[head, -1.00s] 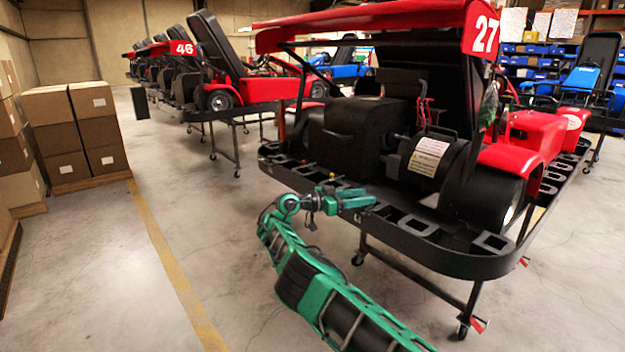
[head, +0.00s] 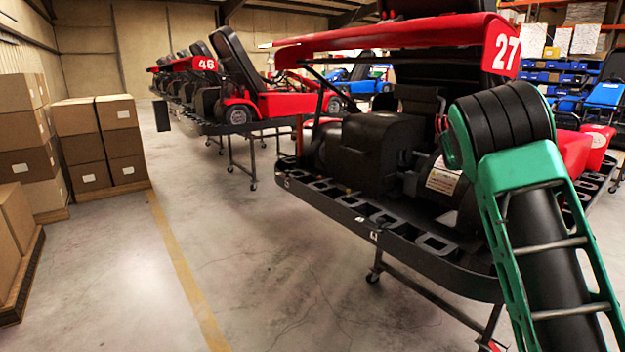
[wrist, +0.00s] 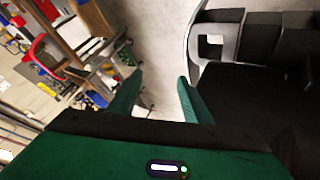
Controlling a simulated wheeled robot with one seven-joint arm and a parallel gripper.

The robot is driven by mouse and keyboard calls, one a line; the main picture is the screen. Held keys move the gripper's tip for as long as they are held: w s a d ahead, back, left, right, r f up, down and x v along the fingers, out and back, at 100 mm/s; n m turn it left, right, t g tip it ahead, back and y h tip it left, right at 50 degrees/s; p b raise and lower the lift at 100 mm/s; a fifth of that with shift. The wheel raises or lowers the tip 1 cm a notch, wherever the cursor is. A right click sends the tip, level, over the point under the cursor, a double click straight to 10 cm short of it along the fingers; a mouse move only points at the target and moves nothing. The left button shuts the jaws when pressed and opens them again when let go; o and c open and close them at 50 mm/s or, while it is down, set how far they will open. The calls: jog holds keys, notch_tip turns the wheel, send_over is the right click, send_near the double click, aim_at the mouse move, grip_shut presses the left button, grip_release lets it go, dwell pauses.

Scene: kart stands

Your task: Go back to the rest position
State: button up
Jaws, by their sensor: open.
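My gripper (wrist: 156,95) shows in the wrist view with its two green fingers apart and nothing between them. Pale floor lies beyond the fingertips. A black slotted kart bumper (wrist: 262,22) fills the right of that view, beside the right finger; I cannot tell how far off it is. In the head view my green arm is raised at the right, in front of the red kart numbered 27 (head: 390,38). The gripper itself is out of the head view. The arm hides part of that kart's rear.
The kart's black rear bumper (head: 345,200) rests on a wheeled stand (head: 430,295). Stacked boxes (head: 97,140) stand at the left. A row of karts, the nearest numbered 46 (head: 285,103), runs behind. Bare floor (head: 260,265) lies open at the centre left.

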jog(key=s+n+y, duration=0.1)
jog(key=s+y, duration=0.1)
jog(key=s, duration=0.7)
jog(key=s+a+f+n+t+y, duration=0.1)
jog(key=s+a+f+n+y, duration=0.1)
jog(key=s+a, duration=0.3)
jog(key=s+a+f+n+t+y, duration=0.1)
jog(key=s+a, duration=0.5)
jog(key=s, duration=0.8)
jog(key=s+a+f+n+t+y, duration=0.1)
jog(key=s+a+f+n+y, duration=0.1)
jog(key=s+a, duration=0.4)
jog(key=s+n+y, duration=0.1)
jog(key=s+n, duration=0.1)
jog(key=s, duration=0.2)
jog(key=shift+s+f, duration=0.2)
jog(key=shift+f, duration=0.15)
